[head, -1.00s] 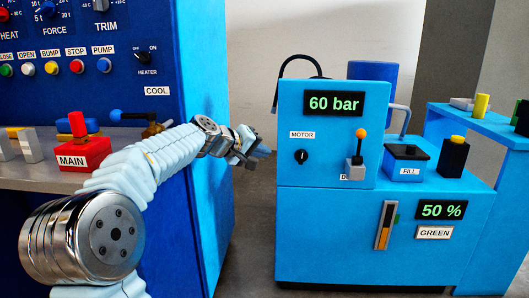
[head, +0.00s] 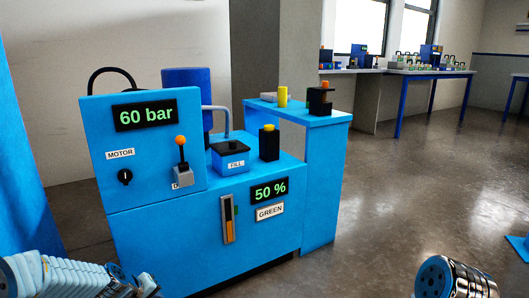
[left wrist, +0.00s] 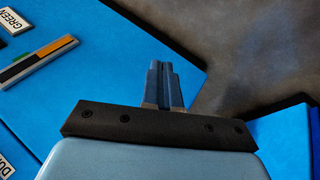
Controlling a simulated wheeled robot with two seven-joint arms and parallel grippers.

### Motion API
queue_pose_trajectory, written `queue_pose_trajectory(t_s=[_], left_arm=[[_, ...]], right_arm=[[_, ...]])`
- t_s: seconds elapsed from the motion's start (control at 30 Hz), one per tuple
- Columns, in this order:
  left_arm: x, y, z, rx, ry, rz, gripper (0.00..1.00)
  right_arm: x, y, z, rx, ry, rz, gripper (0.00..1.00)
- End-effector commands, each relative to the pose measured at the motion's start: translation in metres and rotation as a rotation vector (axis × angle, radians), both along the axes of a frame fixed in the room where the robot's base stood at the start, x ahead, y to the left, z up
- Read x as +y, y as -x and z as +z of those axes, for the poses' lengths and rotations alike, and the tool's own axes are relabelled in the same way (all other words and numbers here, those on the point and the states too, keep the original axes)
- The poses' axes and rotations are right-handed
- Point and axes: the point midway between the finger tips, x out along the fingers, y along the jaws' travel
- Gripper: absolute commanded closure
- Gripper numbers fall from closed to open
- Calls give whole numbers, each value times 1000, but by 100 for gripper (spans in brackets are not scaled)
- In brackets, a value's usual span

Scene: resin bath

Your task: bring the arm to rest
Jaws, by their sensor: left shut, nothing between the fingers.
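My left gripper (left wrist: 165,85) is shut with its fingers together and nothing between them in the left wrist view. It is in front of the blue power unit (head: 150,230), but I cannot tell the exact gap. In the head view my left arm is low at the bottom left, its far end partly cut off by the frame edge. A metallic part of my right arm shows at the bottom right; the right gripper is out of view.
The unit carries a 60 bar display (head: 146,116), a lever with an orange knob (head: 181,141) and a FILL tank (head: 230,160). A blue side shelf (head: 300,115) holds small items. Open floor (head: 400,190) lies to the right; benches (head: 430,72) stand far back.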

Motion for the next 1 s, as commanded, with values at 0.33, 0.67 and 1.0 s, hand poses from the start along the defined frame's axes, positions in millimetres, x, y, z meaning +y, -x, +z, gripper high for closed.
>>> queue_pose_trajectory(t_s=[0.33, 0.67, 1.0], left_arm=[[-142, 158, -174, 261, -66, -393, 100], [-194, 258, -157, 333, -50, -605, 100], [-198, 259, -89, 332, -50, -610, 100]], right_arm=[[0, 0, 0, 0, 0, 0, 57], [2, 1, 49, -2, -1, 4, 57], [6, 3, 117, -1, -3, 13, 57]])
